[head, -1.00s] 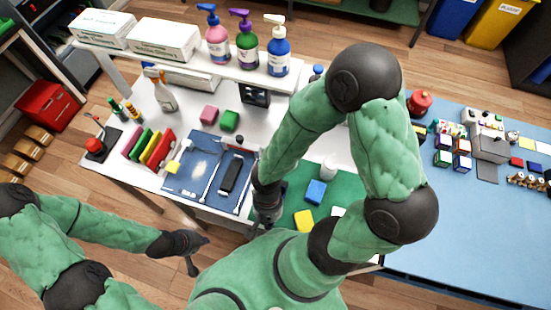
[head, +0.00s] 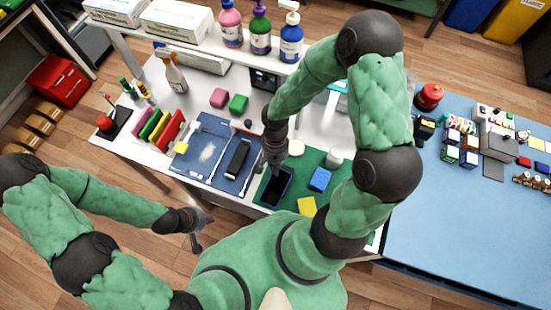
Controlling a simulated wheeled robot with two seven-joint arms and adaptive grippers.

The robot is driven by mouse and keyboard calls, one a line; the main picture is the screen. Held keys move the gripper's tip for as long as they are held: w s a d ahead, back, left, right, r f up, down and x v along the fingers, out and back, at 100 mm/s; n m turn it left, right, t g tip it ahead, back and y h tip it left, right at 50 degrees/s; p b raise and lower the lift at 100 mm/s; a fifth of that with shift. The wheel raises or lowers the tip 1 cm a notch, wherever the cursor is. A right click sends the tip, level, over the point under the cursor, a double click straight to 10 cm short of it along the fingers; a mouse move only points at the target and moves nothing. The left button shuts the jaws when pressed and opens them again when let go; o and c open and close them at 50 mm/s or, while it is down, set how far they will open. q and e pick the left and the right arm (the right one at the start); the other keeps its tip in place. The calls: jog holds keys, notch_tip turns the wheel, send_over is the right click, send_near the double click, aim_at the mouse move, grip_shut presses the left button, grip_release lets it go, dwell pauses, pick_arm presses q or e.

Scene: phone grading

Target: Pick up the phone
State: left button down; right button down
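The phone (head: 238,158), a dark slab, lies on the blue mat (head: 213,128) on the white table. My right gripper (head: 275,166) points down just to the right of the phone, near the mat's right edge, apart from the phone. Its fingers are small and dark, so I cannot tell whether they are open or shut. My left gripper (head: 197,236) hangs in front of the table's front edge, away from the phone, and its fingertips are too unclear to tell its state.
A dark open tray (head: 263,191) stands on the green mat (head: 288,171), with a blue block (head: 320,180) and a yellow block (head: 307,206) near it. Coloured upright slabs (head: 158,127) stand left of the mat. Bottles (head: 260,35) line the back shelf.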

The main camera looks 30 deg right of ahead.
jog(key=w+d, duration=0.1)
jog(key=w, duration=0.1)
jog(key=w+d, duration=0.1)
jog(key=w, duration=0.1)
jog(key=w+d, duration=0.1)
jog(key=shift+w+d, duration=0.1)
jog(key=shift+w, duration=0.3)
notch_tip(320, 180, down, 5)
jog(key=shift+s+f+b, duration=0.1)
jog(key=shift+s+b, duration=0.05)
jog(key=shift+b, duration=0.3)
jog(key=shift+s+a, duration=0.35)
jog(key=shift+s, duration=0.1)
jog(key=shift+s+a+b, duration=0.35)
jog(key=shift+s+a, duration=0.1)
jog(key=shift+s, duration=0.35)
jog(key=shift+w, duration=0.1)
